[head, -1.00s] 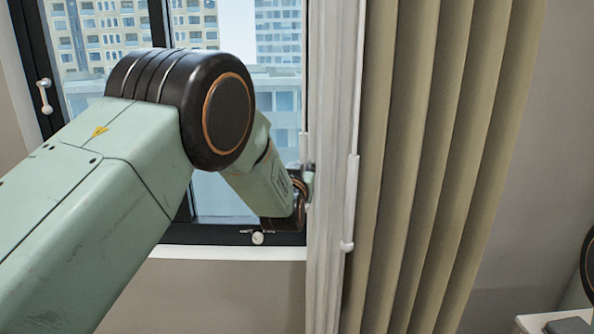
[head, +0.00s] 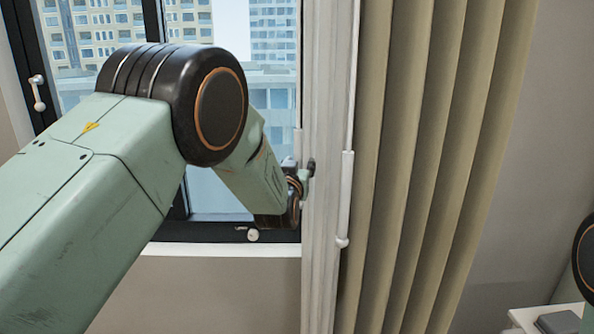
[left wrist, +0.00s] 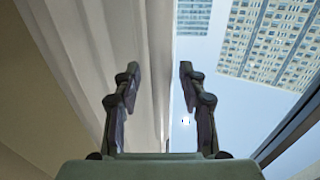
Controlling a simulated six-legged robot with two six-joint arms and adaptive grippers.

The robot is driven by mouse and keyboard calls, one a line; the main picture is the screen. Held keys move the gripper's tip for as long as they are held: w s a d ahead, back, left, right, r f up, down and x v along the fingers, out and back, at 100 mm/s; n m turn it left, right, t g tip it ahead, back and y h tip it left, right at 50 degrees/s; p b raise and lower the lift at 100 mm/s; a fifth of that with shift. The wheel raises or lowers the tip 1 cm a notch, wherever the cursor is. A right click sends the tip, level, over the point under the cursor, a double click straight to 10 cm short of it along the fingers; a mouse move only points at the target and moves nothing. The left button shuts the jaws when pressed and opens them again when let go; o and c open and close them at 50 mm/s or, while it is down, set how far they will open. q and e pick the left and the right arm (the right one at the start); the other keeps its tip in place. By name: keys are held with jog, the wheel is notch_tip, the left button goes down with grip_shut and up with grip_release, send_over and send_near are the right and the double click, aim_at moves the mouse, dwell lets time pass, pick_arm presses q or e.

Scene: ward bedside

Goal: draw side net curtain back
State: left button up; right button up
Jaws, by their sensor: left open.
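The white net curtain (head: 321,250) hangs gathered in a narrow upright bundle at the right side of the window. A white wand (head: 346,190) hangs along its right side. My left gripper (head: 303,172) is at the bundle's left edge, with a fingertip showing in front of the white cloth. In the left wrist view, my left gripper (left wrist: 160,72) is open, and the net curtain (left wrist: 85,50) fills the left, its edge running between the two fingers. I cannot tell whether they touch it. My right gripper is not in view.
Thick beige curtains (head: 430,150) hang just right of the net. The dark window frame (head: 225,233) and pale sill (head: 220,249) lie behind my left arm. A white handle (head: 37,92) is on the frame at left. A grey box (head: 558,322) stands at the lower right.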

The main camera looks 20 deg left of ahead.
pick_arm(q)
jog(key=shift+s+d, duration=0.15)
jog(key=shift+s, duration=0.1)
jog(key=s, duration=1.1)
jog(key=shift+s+d, duration=0.25)
jog(key=shift+d, duration=0.05)
